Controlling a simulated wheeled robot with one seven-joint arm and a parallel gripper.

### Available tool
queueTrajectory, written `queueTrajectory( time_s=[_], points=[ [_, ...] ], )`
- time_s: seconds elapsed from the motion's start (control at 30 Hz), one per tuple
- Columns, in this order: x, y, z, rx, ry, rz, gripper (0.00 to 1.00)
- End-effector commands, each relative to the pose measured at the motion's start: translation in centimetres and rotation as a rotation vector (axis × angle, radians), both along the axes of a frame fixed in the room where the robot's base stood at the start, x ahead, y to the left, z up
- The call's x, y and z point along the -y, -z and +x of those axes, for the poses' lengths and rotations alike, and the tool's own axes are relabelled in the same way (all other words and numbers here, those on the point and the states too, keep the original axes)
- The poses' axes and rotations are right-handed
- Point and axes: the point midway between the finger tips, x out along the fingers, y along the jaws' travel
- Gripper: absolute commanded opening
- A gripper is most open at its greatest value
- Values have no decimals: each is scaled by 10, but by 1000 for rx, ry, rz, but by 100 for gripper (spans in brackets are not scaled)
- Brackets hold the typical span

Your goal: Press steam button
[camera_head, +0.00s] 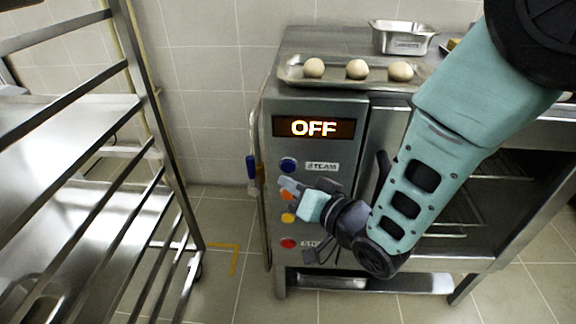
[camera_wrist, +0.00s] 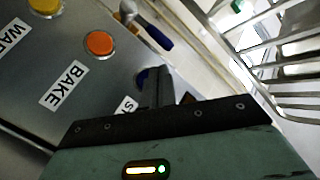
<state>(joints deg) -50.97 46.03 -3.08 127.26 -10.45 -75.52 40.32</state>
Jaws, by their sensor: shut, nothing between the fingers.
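The blue steam button (camera_head: 289,165) is on the oven's front panel, left of the "STEAM" label (camera_head: 322,167) and below the display (camera_head: 314,128), which reads "OFF". My gripper (camera_head: 286,183) is shut and empty, its fingertips just below the blue button in the head view. I cannot tell whether they touch the panel. In the wrist view the blue button (camera_wrist: 143,76) is partly hidden beside the shut fingers (camera_wrist: 161,74), and its label is mostly covered.
The orange bake button (camera_wrist: 100,43) and yellow button (camera_wrist: 45,6) are nearby; a red button (camera_head: 288,243) is lowest. A tray (camera_head: 290,75) with dough balls and a metal pan (camera_head: 402,40) sit on top. A metal rack (camera_head: 150,110) stands left. A blue-handled object (camera_head: 251,168) hangs at the oven's left side.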

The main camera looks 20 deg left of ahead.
Motion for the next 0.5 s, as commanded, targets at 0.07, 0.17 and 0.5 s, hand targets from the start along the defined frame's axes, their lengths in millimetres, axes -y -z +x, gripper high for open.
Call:
queueTrajectory(
  time_s=[0.07,0.17,0.5],
  points=[
    [-1,1,7,0,1,-1,0],
    [-3,1,12,0,1,-1,0],
    [-3,1,14,-1,-1,-1,0]
  ],
)
